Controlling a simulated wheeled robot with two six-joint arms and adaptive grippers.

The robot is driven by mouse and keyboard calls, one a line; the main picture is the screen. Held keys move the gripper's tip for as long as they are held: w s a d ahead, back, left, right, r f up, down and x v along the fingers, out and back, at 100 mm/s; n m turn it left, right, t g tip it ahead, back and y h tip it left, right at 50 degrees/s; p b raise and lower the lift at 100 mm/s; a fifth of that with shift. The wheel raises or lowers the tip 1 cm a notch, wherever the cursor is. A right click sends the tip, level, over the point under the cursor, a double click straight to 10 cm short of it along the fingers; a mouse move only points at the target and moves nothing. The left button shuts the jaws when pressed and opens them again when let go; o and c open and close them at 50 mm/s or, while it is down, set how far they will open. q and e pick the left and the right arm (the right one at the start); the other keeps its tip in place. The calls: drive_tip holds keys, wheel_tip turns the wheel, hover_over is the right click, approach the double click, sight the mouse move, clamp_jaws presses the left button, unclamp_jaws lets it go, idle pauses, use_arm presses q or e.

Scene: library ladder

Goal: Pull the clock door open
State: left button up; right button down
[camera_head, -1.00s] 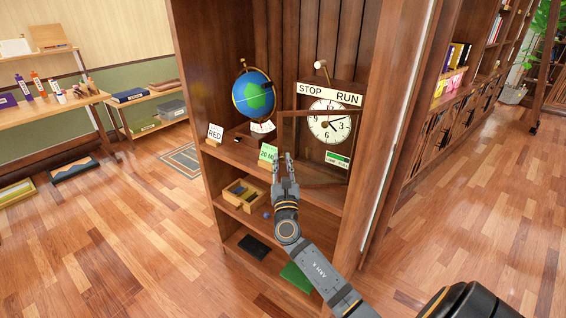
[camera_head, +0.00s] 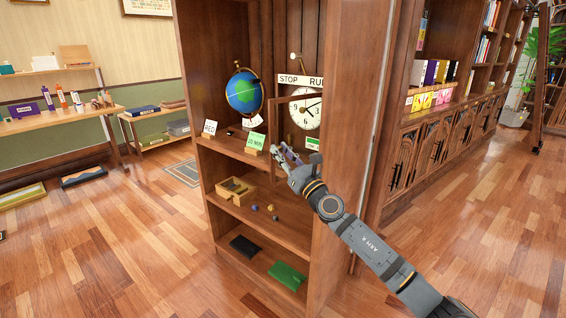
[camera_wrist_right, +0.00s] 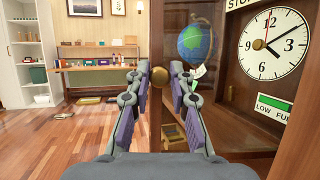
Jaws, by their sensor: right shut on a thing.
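The clock (camera_head: 304,112) stands in the cabinet, with a white dial and a STOP/RUN sign (camera_head: 300,80) above. The dial shows large at the right of the wrist view (camera_wrist_right: 273,43). The clock door (camera_head: 273,118) is a wooden frame standing out from the clock, apparently ajar. Its upright edge (camera_wrist_right: 156,30) is nearly edge-on in the wrist view, with a round brass knob (camera_wrist_right: 159,75). My right gripper (camera_head: 281,153) is at this edge, its fingers either side of the knob and shut on it. The fingertips partly blend with the door in the head view. My left gripper is not in view.
A wooden box (camera_head: 235,188) is on the shelf below. Open floor (camera_head: 130,250) lies left of the cabinet.

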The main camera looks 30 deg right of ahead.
drive_tip(key=shift+s, duration=0.15)
idle(0.3)
drive_tip(key=c, duration=1.2)
unclamp_jaws()
drive_tip(key=shift+d, duration=0.1)
drive_tip(key=shift+s+f, duration=0.25)
drive_tip(key=v, duration=0.6)
drive_tip(key=shift+s, duration=0.4)
